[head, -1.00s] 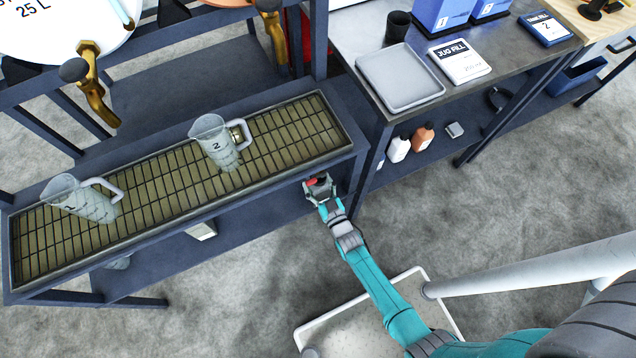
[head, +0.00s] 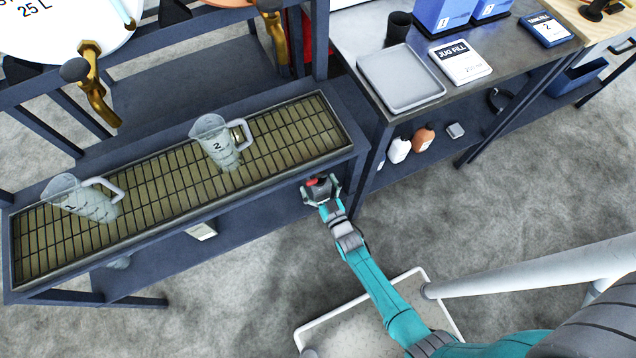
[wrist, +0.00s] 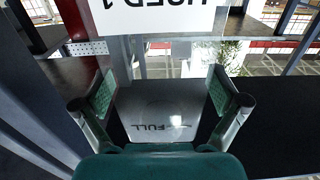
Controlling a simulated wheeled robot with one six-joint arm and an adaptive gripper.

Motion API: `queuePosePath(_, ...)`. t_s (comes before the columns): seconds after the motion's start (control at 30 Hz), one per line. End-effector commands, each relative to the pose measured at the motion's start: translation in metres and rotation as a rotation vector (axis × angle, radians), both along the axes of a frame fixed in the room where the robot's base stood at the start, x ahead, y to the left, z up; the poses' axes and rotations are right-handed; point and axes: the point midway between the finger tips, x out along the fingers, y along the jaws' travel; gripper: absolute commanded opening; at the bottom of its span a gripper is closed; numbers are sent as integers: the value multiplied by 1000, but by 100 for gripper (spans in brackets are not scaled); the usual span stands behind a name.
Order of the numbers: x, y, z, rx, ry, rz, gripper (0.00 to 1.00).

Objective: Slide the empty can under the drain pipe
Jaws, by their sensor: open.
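My gripper (head: 321,190) is open at the front edge of the drip-tray stand, low by its right end. It also shows in the wrist view (wrist: 162,112), where its two fingers stand apart on either side of a grey metallic panel marked FULL (wrist: 158,112). I cannot tell whether the fingers touch it, or whether it is part of a can. In the head view a small red part (head: 313,182) shows between the fingers. A pale boxy object (head: 202,230) sits on the stand's lower shelf. The drain pipe is not clearly identifiable.
Two clear jugs, marked 1 (head: 82,204) and 2 (head: 214,148), stand on the grated tray (head: 290,128). Brass taps (head: 96,92) hang above. A bench (head: 345,35) stands to the right, with bottles (head: 399,150) below. A white sign (wrist: 152,16) faces the wrist camera.

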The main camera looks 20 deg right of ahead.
Motion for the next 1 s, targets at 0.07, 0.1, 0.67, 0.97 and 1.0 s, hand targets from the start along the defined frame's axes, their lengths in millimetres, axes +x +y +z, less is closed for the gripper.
queuePosePath(0.07, -2, 0, 0, 0, 1, 0, 97)
queuePosePath(0.1, -5, 0, -1, 0, 1, 0, 97)
queuePosePath(0.67, -100, 0, -1, 0, 2, 0, 97)
queuePosePath(0.97, -119, 0, 0, 0, -1, 0, 97)
queuePosePath(1.0, -120, 0, 0, 0, -1, 0, 97)
